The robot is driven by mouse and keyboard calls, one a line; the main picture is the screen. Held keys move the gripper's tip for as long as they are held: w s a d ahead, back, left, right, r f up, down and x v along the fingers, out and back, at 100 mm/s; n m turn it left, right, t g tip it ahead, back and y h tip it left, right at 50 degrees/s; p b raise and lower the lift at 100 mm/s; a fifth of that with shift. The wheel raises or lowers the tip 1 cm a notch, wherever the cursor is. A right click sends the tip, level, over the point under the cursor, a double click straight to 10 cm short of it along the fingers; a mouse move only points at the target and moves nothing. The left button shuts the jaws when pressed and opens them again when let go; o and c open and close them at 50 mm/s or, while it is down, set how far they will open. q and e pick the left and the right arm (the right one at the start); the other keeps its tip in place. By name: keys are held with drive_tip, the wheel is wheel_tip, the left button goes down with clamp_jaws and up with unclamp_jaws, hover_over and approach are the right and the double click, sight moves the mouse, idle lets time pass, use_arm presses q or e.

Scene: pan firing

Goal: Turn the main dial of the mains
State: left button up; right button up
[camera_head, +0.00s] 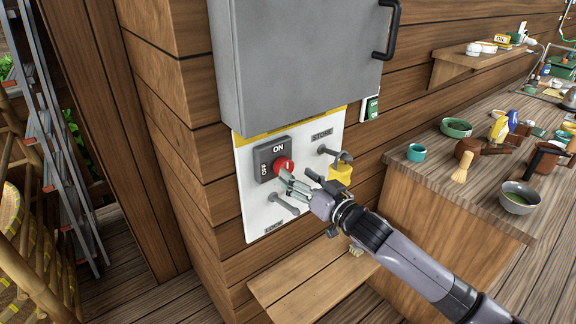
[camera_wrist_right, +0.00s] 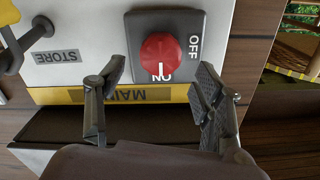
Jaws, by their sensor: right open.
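The main dial is a round red knob (camera_head: 284,165) on a dark grey plate (camera_head: 264,153) marked ON and OFF, fixed to a white mains panel (camera_head: 252,215) on the wooden wall. In the right wrist view the red knob (camera_wrist_right: 164,60) shows whole, its white mark towards the ON lettering. My right gripper (camera_head: 292,186) is open close to the knob; in the wrist view its two fingers (camera_wrist_right: 156,88) are spread, with the knob beyond and between them, not gripped. Whether a fingertip touches it I cannot tell. My left gripper is not in view.
A grey metal box (camera_head: 300,60) hangs above the panel. A yellow padlock (camera_head: 340,172) hangs from the STORE peg, and another peg (camera_head: 284,204) sticks out by LOCK. A wooden counter (camera_head: 440,190) with bowls and tools is at right; a ladder (camera_head: 50,130) stands left.

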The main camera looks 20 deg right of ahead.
sight(288, 169)
drive_tip(key=shift+p+x, duration=0.3)
drive_tip(key=shift+x, duration=2.1)
drive_tip(key=shift+c, duration=0.4)
drive_tip(key=c, duration=1.1)
